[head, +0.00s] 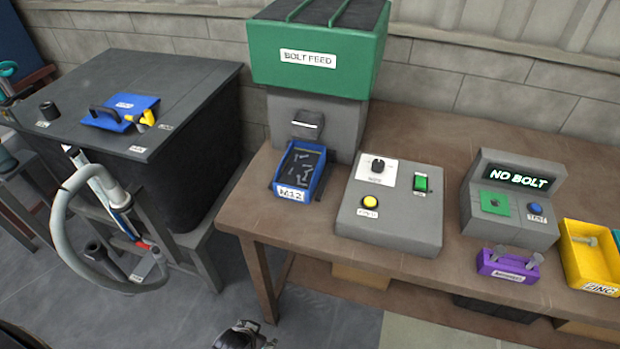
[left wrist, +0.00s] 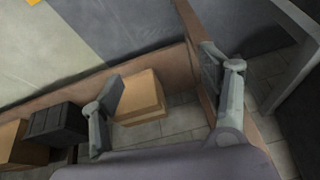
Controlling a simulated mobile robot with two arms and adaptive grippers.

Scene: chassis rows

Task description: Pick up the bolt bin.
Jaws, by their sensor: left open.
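The bolt bin is a blue open-topped bin (head: 316,180) with an "M12" label on its front and grey bolts inside. It stands on the brown bench under the spout of the green and grey bolt feed machine (head: 318,60). My left gripper (head: 243,338) shows at the bottom edge of the head view, low over the floor in front of the bench and well away from the bin. In the left wrist view its two fingers (left wrist: 162,65) are spread apart with nothing between them. The bin is not seen there. My right gripper is not in view.
Right of the bin are a grey control box (head: 395,215), a "NO BOLT" tester (head: 515,205), a purple bolt holder (head: 505,272) and a yellow "ZINC" bin (head: 590,265). A dark table (head: 190,75) with a hose stands left. Boxes (left wrist: 140,97) lie under the bench.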

